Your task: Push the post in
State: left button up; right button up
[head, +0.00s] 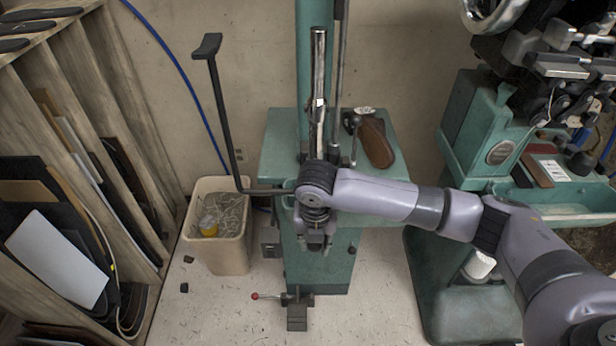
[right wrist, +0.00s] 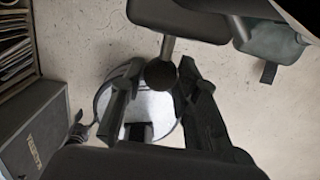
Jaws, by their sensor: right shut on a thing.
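A bright steel post (head: 318,90) stands upright on the green machine (head: 275,150). My right gripper (head: 315,240) is low in front of the machine's column, pointing down, with my wrist over it. In the right wrist view its two dark fingers (right wrist: 157,92) are shut around a dark round knob (right wrist: 160,74) on a short grey stem. The stem runs up to a dark flat part (right wrist: 180,18). In the head view the held knob is hidden under my wrist. Which part is the task's post I cannot tell for sure. My left gripper is not in view.
A beige bin (head: 225,245) stands left of the machine, below a tall black bent lever (head: 222,110). Wooden racks (head: 130,120) fill the left. A second green machine (head: 470,130) stands right. A red-knobbed pedal (head: 297,310) lies on the floor in front.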

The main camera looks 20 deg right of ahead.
grip_shut()
jog(key=shift+w, duration=0.1)
jog(key=shift+w, duration=0.1)
